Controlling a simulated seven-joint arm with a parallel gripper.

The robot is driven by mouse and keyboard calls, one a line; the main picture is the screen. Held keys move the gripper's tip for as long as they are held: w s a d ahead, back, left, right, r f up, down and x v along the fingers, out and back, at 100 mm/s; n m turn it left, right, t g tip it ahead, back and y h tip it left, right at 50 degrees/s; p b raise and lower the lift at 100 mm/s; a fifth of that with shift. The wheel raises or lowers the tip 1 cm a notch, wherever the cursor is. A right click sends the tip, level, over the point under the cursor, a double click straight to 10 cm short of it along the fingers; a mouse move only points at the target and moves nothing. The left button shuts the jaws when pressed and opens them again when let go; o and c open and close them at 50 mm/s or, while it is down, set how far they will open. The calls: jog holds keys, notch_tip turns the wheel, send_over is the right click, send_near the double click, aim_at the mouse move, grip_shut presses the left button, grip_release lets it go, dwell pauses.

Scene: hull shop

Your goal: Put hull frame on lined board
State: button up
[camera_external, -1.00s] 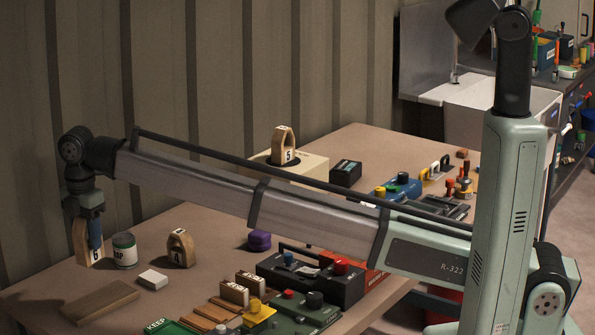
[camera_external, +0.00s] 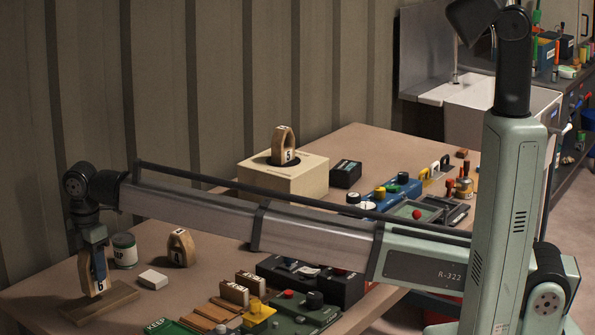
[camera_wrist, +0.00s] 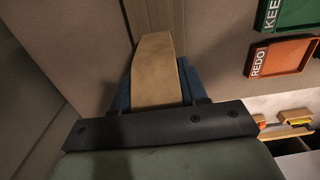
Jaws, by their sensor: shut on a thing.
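My gripper (camera_external: 97,264) is shut on a pale wooden hull frame (camera_external: 100,286) marked with a dark number, at the front left of the bench. The frame is roughly upright, its lower end at the middle of a flat brown wooden board (camera_external: 124,296). I cannot tell whether it rests on the board or is just above it. In the wrist view the frame (camera_wrist: 154,72) is between the blue fingers, with the board (camera_wrist: 160,16) beyond it. A second hull frame (camera_external: 181,247) stands on the bench, and a third (camera_external: 284,143) stands on a cream box.
A can (camera_external: 124,251) stands just behind my gripper, and a white block (camera_external: 153,279) lies right of the board. Green KEEP (camera_wrist: 286,14) and orange REDO (camera_wrist: 282,58) trays lie to the right in the wrist view. The cream box (camera_external: 290,178) stands at the back.

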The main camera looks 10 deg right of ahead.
jog(key=shift+f, duration=1.1)
jog(key=shift+f, duration=0.15)
jog(key=o, duration=1.1)
notch_tip(320, 180, up, 12)
jog(key=shift+r, duration=0.15)
